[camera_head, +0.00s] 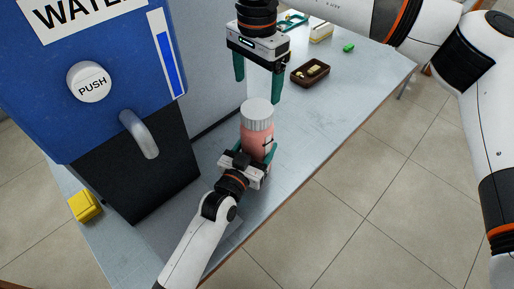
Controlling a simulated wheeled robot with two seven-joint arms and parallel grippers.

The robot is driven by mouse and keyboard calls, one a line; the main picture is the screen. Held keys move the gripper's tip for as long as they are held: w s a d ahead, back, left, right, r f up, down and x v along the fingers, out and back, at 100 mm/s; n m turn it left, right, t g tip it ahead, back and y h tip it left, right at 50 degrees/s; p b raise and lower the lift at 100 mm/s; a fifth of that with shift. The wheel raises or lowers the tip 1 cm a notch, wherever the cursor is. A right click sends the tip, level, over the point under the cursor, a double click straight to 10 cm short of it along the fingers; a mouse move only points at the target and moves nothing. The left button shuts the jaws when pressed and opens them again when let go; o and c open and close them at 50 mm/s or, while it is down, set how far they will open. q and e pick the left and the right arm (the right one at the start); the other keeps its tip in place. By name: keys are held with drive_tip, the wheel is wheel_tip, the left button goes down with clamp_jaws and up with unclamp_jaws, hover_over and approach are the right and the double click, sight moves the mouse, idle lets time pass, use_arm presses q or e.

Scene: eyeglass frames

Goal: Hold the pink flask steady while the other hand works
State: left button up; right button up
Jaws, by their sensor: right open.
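The pink flask (257,141) stands upright on the metal table, with a ribbed grey cap (257,114) on top. My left gripper (255,148) reaches in from below and is shut on the flask's body, one teal finger on each side; the gripper's body hides the flask's lower part. My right gripper (258,88) points down above the flask and slightly beyond it. It is open and empty, with its fingertips apart from the cap.
A blue and black water dispenser (112,75) with a PUSH button (89,82) and a spout (139,134) stands to the left. A yellow block (85,206) is at the left edge. A brown tray (297,75) with small parts and a green block (348,48) lie farther back. The table right of the flask is clear.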

sight(257, 108)
use_arm(q)
drive_tip(key=c, duration=0.5)
use_arm(e)
drive_tip(key=shift+m, duration=0.3)
use_arm(q)
drive_tip(key=shift+o, duration=0.2)
use_arm(e)
drive_tip(key=m, duration=0.6)
drive_tip(key=shift+m, duration=0.4)
drive_tip(key=m, duration=1.4)
drive_tip(key=shift+m, duration=0.4)
drive_tip(key=m, duration=1.3)
drive_tip(key=shift+f+m, duration=0.4)
drive_tip(key=shift+f, duration=3.65)
